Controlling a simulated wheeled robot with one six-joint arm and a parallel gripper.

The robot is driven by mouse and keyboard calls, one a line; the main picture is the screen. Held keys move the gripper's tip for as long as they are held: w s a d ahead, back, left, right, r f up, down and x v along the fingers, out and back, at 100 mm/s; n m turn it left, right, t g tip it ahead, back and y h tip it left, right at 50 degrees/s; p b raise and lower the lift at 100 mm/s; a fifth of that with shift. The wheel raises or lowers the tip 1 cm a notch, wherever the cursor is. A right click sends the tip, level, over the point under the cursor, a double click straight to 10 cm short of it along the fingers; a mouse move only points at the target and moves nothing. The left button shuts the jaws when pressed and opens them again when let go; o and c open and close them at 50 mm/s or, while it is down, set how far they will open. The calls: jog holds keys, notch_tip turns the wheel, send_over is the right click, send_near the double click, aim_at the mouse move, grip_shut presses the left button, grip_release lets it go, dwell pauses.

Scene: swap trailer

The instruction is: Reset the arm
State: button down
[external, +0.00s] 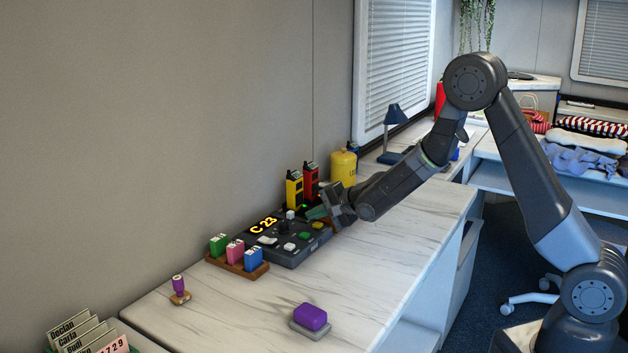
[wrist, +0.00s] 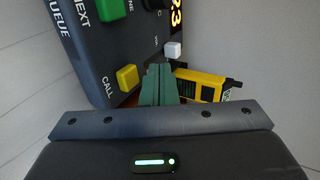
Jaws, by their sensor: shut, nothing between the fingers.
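My arm reaches from the right over the marble counter in the external view. My gripper (external: 318,212) is at the right end of a dark control panel (external: 300,252) with an orange display reading "C 23". In the wrist view my gripper's green fingers (wrist: 159,85) are together and empty, beside the panel (wrist: 75,45). The fingertips lie close to a yellow CALL button (wrist: 127,77) and a white button (wrist: 173,50). I cannot tell whether they touch the panel.
Yellow (external: 294,188) and red (external: 311,180) handsets stand behind the panel, with a yellow canister (external: 343,167) beyond. A rack of coloured blocks (external: 238,264), a purple stamp (external: 179,289) and a purple block (external: 310,317) stand in front. The counter's front right is clear.

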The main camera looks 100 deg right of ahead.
jog(key=d+r+v, duration=0.1)
jog(key=v, duration=0.8)
notch_tip(320, 180, up, 15)
jog(key=w+d+n+g+y+p, duration=0.1)
jog(key=n+g+y+p, duration=0.4)
jog(key=n+p, duration=1.2)
jog(key=shift+w+d+r+n, duration=0.2)
jog(key=shift+w+d+n, duration=0.25)
jog(key=shift+w, duration=0.45)
